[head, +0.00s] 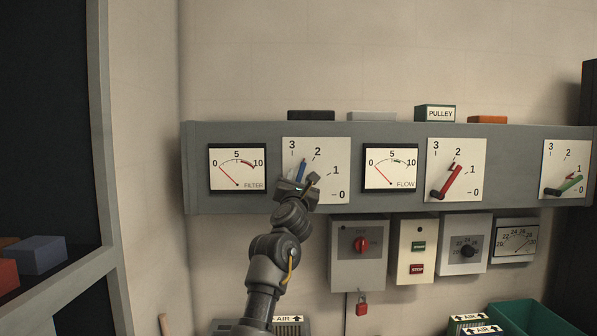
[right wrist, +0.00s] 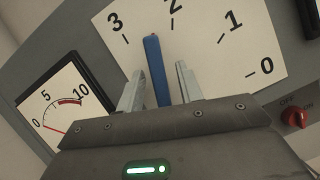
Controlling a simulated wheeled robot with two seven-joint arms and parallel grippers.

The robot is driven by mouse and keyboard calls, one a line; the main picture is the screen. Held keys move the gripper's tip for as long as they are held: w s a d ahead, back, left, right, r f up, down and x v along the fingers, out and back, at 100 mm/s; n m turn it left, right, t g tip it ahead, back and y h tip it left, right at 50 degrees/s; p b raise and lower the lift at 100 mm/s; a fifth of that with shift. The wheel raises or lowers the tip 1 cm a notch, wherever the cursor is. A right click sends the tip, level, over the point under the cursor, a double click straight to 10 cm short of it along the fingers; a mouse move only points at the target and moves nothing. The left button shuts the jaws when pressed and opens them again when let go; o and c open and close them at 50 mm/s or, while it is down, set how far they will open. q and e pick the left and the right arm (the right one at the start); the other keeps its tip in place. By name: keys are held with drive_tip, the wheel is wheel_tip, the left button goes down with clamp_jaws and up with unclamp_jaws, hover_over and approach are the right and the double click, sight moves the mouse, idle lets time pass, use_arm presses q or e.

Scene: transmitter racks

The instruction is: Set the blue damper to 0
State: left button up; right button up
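The blue damper lever (head: 301,170) is on a white dial plate (head: 335,155) marked 3, 2, 1, 0. It points up, between 3 and 2. My right gripper (head: 299,183) is in front of the lower left of this plate and hides the lever's lower part. In the right wrist view the blue lever (right wrist: 155,70) stands between the two spread fingers of my right gripper (right wrist: 160,85), with a gap showing on each side. The 0 mark shows at the right of the plate. My left gripper is not in view.
The FILTER gauge (head: 238,168) is left of the blue damper and the FLOW gauge (head: 390,168) right of it. A red lever (head: 451,182) and a green lever (head: 571,185) are on plates further right. A box with a red knob (head: 359,245) hangs below the panel.

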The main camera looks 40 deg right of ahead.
drive_tip(key=shift+w+d+r, duration=0.1)
drive_tip(key=shift+w, duration=0.05)
clamp_jaws()
idle(0.4)
